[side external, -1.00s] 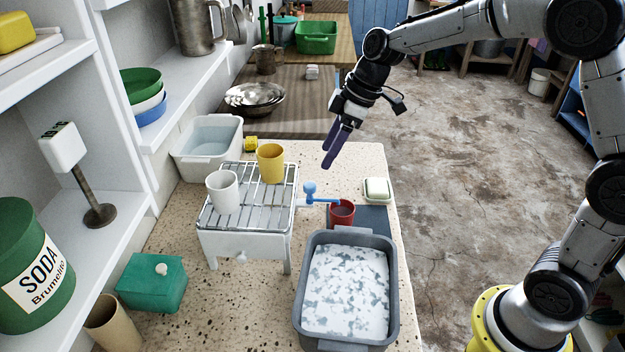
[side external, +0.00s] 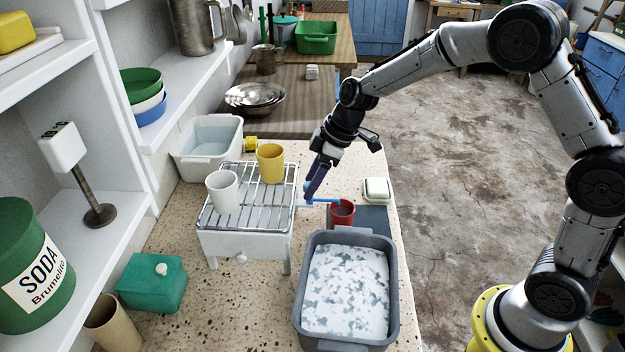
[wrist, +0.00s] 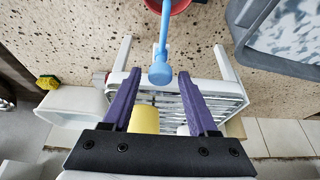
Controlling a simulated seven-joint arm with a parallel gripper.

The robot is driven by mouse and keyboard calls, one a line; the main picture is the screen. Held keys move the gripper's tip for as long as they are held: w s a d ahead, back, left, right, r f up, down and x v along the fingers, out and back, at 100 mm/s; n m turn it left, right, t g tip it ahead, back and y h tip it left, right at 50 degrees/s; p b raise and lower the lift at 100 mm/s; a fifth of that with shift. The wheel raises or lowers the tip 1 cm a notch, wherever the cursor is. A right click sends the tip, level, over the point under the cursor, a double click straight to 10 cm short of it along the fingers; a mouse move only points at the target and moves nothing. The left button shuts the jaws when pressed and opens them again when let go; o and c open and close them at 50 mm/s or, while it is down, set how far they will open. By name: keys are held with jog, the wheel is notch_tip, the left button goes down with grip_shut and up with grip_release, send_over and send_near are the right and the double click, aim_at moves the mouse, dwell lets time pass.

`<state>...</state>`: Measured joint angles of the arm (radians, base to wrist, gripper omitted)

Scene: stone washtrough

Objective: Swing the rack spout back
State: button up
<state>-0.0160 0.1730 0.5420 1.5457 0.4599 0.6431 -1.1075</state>
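The light-blue spout (side external: 327,200) sticks out to the right from the white dish rack (side external: 240,245), its end over a red cup (side external: 342,214). In the wrist view the spout (wrist: 165,38) runs up from its round blue knob (wrist: 160,74) to the red cup (wrist: 168,5) at the top edge. My gripper (side external: 308,195) is low at the rack's right side, with its purple fingers hiding the knob in the side view. In the wrist view my gripper (wrist: 159,76) is open, its fingertips on either side of the knob with gaps showing. I see no contact.
A white cup (side external: 222,192) and a yellow cup (side external: 271,163) stand on the rack. A grey basin of suds (side external: 393,300) is in front at right. A soap dish (side external: 377,190) lies behind the red cup. A pale tub (side external: 207,150) stands behind the rack.

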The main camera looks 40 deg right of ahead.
grip_shut()
jog(key=shift+m, duration=0.3)
jog(key=m, duration=0.2)
jog(key=m+t+h, duration=0.1)
jog(key=m, duration=0.1)
jog(key=shift+s+a+h, duration=0.1)
jog(key=shift+a+h, duration=0.05)
jog(key=shift+h, duration=0.15)
jog(key=shift+a+m+h, duration=0.1)
jog(key=shift+m+h, duration=0.4)
jog(key=shift+m, duration=0.9)
jog(key=shift+a+m+h, duration=0.1)
jog(key=shift+m+h, duration=0.4)
jog(key=shift+m, duration=0.9)
jog(key=shift+o, duration=1)
grip_release()
